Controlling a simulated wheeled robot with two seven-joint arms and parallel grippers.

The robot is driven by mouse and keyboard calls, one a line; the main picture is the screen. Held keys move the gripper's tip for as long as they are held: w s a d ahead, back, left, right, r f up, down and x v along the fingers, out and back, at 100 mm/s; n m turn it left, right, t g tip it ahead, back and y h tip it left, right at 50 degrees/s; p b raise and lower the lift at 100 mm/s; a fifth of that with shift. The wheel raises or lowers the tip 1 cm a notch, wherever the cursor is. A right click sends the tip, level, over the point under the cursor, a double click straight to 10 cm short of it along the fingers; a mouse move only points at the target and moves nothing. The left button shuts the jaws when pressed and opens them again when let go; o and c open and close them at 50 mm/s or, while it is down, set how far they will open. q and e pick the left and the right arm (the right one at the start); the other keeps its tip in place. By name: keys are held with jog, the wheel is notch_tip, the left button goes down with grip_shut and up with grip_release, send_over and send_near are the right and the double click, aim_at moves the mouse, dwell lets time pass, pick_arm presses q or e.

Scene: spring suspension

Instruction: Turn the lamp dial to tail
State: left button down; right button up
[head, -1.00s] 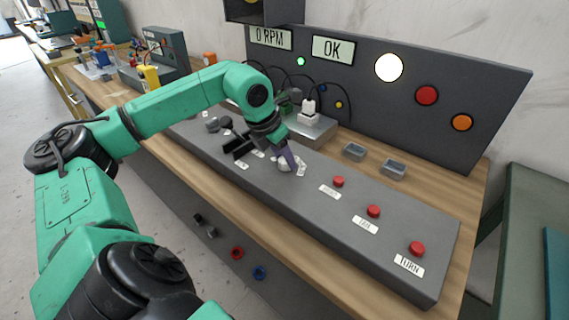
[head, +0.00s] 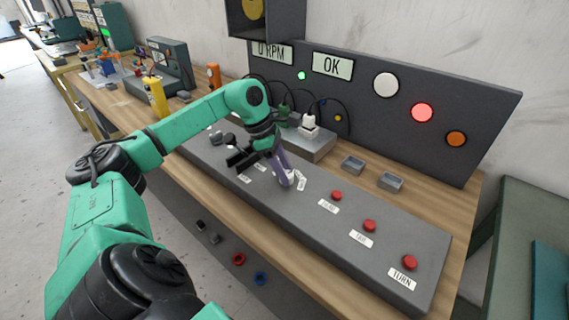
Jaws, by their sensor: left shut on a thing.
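My left gripper (head: 282,170) reaches down from above and is shut on the dial. The fingers cover part of the dial, so its exact pointing is hard to read. On the upright panel, the red lamp (head: 422,112) is lit, while the white lamp (head: 386,84) and the orange lamp (head: 455,138) look unlit. My right gripper is not in view.
Several red buttons with labels, one marked TURN (head: 402,279), line the console's right part. Two grey trays (head: 390,181) sit behind it. A display reads OK (head: 332,65). A yellow bottle-like object (head: 156,97) stands on the bench at the left.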

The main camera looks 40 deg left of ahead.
pick_arm(q)
jog(key=shift+w+r+m+p, duration=0.1)
jog(key=shift+m+p, duration=0.4)
jog(key=shift+m, duration=0.2)
jog(key=shift+a+g, duration=0.1)
jog(key=shift+g, duration=0.2)
jog(key=shift+c, duration=1.9)
grip_release()
jog(key=shift+a+r, duration=0.15)
jog(key=shift+r, duration=0.15)
jog(key=p+v, duration=0.1)
jog(key=v, duration=1.2)
jog(key=shift+s+a+r, duration=0.2)
jog(key=shift+r, duration=0.1)
